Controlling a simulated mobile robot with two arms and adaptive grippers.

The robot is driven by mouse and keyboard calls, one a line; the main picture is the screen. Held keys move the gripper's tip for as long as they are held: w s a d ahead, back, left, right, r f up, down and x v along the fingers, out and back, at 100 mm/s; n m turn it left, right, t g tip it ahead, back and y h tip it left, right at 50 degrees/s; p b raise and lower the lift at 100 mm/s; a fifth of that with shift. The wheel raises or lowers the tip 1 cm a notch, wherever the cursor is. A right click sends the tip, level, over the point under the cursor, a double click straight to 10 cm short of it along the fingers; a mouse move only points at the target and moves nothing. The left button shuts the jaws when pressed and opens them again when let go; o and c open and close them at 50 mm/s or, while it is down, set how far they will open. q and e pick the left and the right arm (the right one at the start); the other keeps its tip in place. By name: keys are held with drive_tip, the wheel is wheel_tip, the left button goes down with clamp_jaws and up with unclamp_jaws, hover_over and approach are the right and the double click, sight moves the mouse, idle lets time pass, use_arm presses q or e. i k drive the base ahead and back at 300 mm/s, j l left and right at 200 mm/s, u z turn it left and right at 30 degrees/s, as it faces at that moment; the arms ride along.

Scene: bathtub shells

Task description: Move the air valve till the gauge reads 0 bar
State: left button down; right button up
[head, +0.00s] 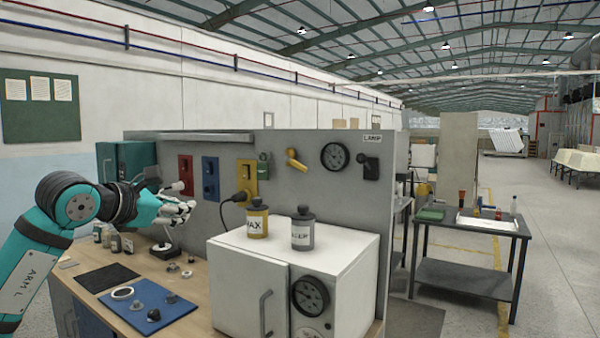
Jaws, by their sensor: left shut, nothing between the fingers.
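A yellow lever valve (296,160) sits on the grey back panel, its handle slanting. I take it for the air valve, though I can read no label on it. A round dark-rimmed gauge (334,156) is just right of it; its needle is too small to read. My left gripper (188,208) is shut and empty, in front of the panel and well to the left of the yellow lever, not touching it. My right gripper is not in view.
Red (186,175) and blue (210,179) units hang near my gripper.

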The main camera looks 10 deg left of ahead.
sight(294, 162)
drive_tip(key=i+l, duration=0.15)
drive_tip(key=i, duration=0.45)
drive_tip(key=i+l, duration=0.2)
drive_tip(key=i, duration=0.4)
